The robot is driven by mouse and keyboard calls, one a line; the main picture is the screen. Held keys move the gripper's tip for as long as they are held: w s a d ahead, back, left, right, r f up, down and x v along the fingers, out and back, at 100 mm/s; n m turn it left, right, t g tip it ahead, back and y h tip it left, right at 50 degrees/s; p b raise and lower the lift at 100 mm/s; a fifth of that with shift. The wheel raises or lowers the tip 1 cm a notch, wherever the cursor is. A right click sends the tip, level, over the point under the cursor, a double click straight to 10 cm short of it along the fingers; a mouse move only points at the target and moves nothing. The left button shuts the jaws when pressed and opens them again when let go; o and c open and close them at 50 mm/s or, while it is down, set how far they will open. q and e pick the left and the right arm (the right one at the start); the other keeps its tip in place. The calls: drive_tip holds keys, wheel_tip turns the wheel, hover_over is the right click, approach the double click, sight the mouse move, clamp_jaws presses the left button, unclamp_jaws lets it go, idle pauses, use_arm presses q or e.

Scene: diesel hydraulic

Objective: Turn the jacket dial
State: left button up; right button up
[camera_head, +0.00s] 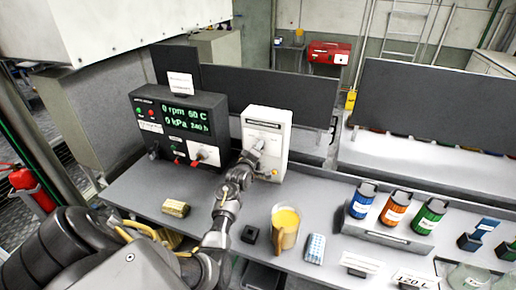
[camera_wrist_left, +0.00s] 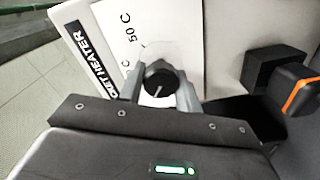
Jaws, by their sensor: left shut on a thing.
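The white jacket heater box (camera_head: 277,127) stands upright on the grey bench. The wrist view shows its panel (camera_wrist_left: 185,22), with a partly hidden black "JACKET HEATER" label and a "50 C" mark. The dial (camera_wrist_left: 160,75) is a round black knob with a white pointer line. My left gripper (camera_head: 256,157) reaches the front of the box. In the wrist view, the fingers of my left gripper (camera_wrist_left: 160,88) are on either side of the dial, shut on it. Part of the scale is hidden behind the fingers. My right gripper is not in view.
A black control box (camera_head: 180,125) with a green display stands left of the heater. A yellow-filled jug (camera_head: 286,226), a small black block (camera_head: 250,234) and a gold block (camera_head: 176,208) are near my arm. Blue, orange and green containers (camera_head: 396,207) stand at right.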

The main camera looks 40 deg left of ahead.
use_arm(q)
drive_tip(key=shift+n, duration=0.9)
drive_tip(key=o, duration=1)
drive_tip(key=b+v, duration=0.2)
drive_tip(key=v, duration=0.8)
drive_tip(key=shift+s+d, duration=0.2)
drive_tip(key=shift+s, duration=0.15)
